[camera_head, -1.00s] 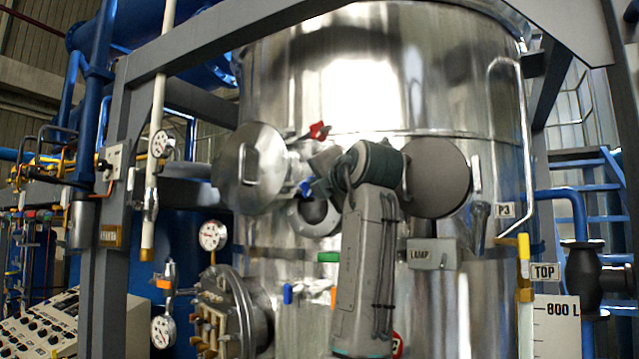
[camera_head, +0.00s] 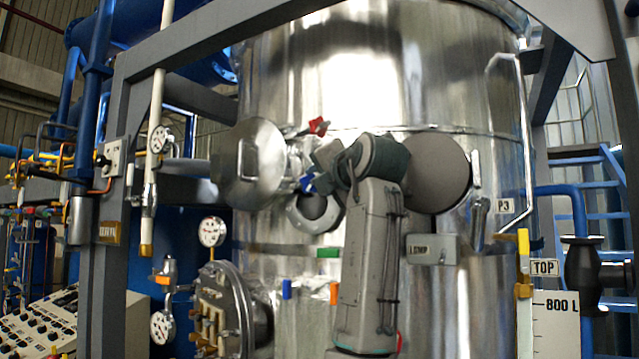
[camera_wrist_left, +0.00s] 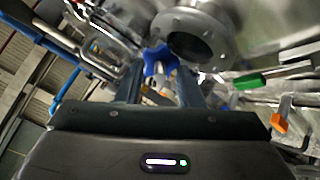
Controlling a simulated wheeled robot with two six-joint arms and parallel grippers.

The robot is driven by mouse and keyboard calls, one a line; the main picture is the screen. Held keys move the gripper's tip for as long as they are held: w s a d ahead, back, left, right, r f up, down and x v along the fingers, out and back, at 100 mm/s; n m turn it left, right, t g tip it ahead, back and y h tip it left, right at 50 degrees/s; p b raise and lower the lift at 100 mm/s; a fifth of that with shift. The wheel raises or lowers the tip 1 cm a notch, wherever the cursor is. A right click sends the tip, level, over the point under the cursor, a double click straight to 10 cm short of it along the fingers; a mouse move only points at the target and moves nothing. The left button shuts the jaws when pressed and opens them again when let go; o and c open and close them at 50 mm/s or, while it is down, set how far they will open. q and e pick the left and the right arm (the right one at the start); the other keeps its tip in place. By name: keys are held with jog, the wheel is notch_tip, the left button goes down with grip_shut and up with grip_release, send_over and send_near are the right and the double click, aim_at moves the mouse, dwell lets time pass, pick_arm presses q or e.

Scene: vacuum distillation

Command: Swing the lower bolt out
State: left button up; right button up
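The lower bolt with its blue star knob (camera_head: 306,183) sits at the upper rim of the round port (camera_head: 313,208) on the steel vessel. In the left wrist view the blue knob (camera_wrist_left: 158,60) shows just beyond and between my fingertips, beside the open port flange (camera_wrist_left: 200,38). My left gripper (camera_head: 322,170) is close to the knob, partly hidden by its own wrist in the head view. In the left wrist view its two fingers (camera_wrist_left: 160,82) stand apart with a gap between them. Contact with the bolt cannot be told. My right gripper is out of view.
A red knob (camera_head: 318,126) sits above the port. The round lid (camera_head: 248,163) stands swung out at left.

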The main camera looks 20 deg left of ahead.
pick_arm(q)
jog(key=b+v, duration=0.4)
jog(key=v, duration=0.6)
jog(key=shift+b, duration=0.3)
jog(key=shift+c, duration=0.2)
